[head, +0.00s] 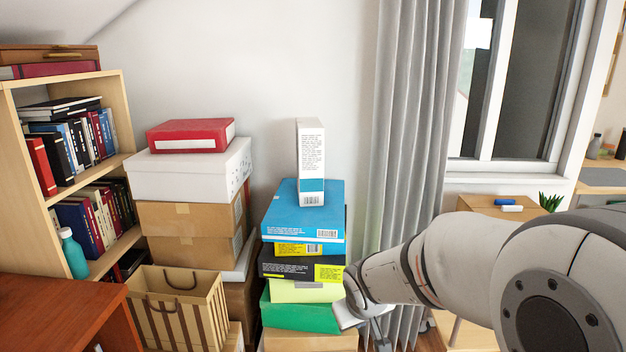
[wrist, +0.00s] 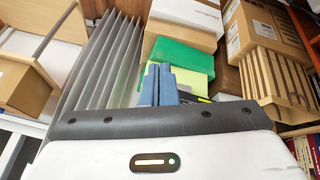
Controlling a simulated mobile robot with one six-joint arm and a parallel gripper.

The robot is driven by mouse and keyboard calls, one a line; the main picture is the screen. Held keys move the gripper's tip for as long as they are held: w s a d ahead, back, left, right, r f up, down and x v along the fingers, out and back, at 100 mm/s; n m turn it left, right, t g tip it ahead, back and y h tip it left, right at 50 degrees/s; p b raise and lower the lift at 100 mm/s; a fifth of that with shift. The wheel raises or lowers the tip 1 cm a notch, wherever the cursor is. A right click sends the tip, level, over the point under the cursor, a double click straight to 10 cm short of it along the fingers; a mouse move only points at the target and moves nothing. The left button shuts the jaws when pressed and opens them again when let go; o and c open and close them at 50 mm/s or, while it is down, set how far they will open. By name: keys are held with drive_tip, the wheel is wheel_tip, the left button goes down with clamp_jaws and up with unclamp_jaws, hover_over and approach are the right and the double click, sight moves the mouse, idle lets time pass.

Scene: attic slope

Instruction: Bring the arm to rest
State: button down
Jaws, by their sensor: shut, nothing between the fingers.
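My arm (head: 440,262) reaches in from the right edge of the head view, bent, with its white wrist end (head: 352,308) in front of the right side of a stack of boxes. My gripper (wrist: 159,78) shows in the wrist view as two blue-grey fingers side by side, closed together with nothing between them.
The box stack includes a blue box (head: 302,222) with a white upright carton (head: 311,150) on top. A grey curtain (head: 405,130) hangs beside it. Left are white and brown boxes (head: 190,216), a striped bag (head: 175,310) and a bookcase (head: 128,180).

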drive_tip(key=s+d+r+m+g+p, duration=0.1)
drive_tip(key=s+d+r+p, duration=0.1)
drive_tip(key=s+r, duration=0.4)
drive_tip(key=s+d+r+m+g+p, duration=0.1)
drive_tip(key=s+r, duration=0.4)
drive_tip(key=s, duration=0.7)
drive_tip(key=shift+s+d+r+m+g+y+p, duration=0.35)
drive_tip(key=shift+d+m+p, duration=0.45)
drive_tip(key=shift+d+p, duration=0.35)
